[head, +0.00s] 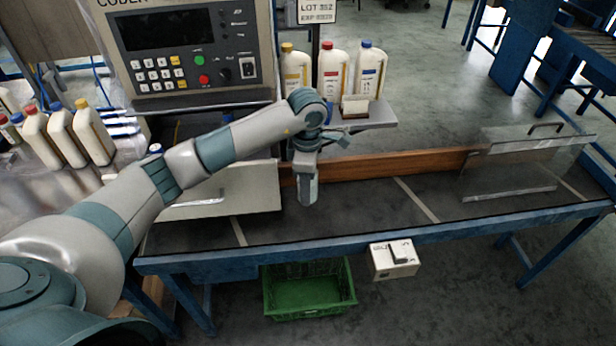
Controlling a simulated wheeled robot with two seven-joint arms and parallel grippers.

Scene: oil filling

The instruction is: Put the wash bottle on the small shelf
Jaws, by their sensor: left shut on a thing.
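My left gripper (307,194) points down over the dark conveyor top. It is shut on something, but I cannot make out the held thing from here. It is in front of and below the small grey shelf (384,118). White bottles with a yellow cap (296,72), a red cap (332,72) and a blue cap (369,72) stand upright on or by that shelf. A small pale block (355,106) sits at its front edge. I cannot pick out a wash bottle for sure. My right gripper is not in view.
A coder panel (190,50) stands behind my left arm. Several capped bottles (65,137) crowd the metal table at left. The blue-framed conveyor (400,232) has a wooden rail (400,163) and a clear guard (515,165). A green crate (310,297) and a white box (393,262) are below.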

